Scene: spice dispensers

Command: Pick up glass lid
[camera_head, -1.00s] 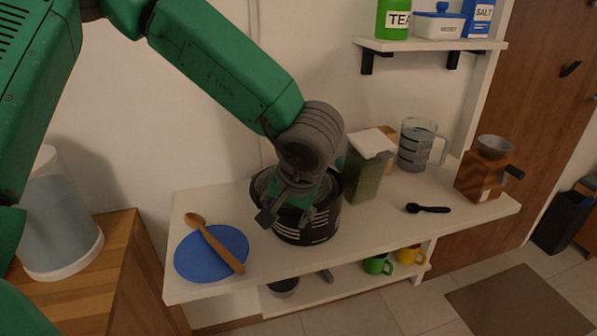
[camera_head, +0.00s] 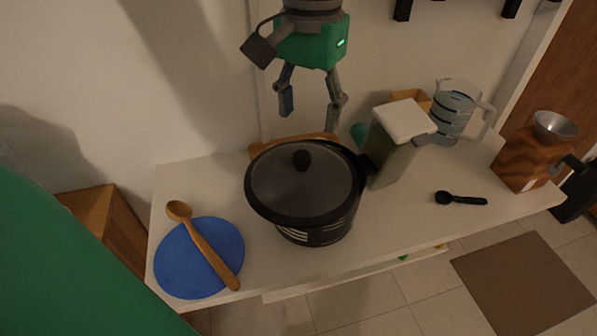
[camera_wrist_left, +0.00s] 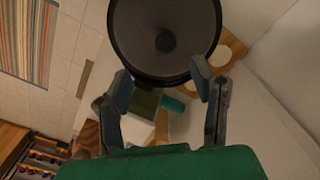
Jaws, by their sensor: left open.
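The glass lid (camera_head: 285,183) sits on the black pot (camera_head: 318,232) on the white shelf, with a dark rim and a round dark knob (camera_head: 301,159) at its middle. In the left wrist view the lid (camera_wrist_left: 145,38) shows at the top, beyond the fingertips. My left gripper (camera_head: 311,115) is above and behind the pot in the head view, pointing down. Its two fingers are spread and nothing is between them. The left gripper's fingers (camera_wrist_left: 162,83) also show apart in the left wrist view. My right gripper is not in view.
A blue plate (camera_head: 184,262) with a wooden spoon (camera_head: 203,245) lies left of the pot. A white-topped container (camera_head: 396,150), a measuring jug (camera_head: 453,112), a black scoop (camera_head: 462,199) and a wooden grinder (camera_head: 525,160) stand or lie to the right. The shelf's front middle is clear.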

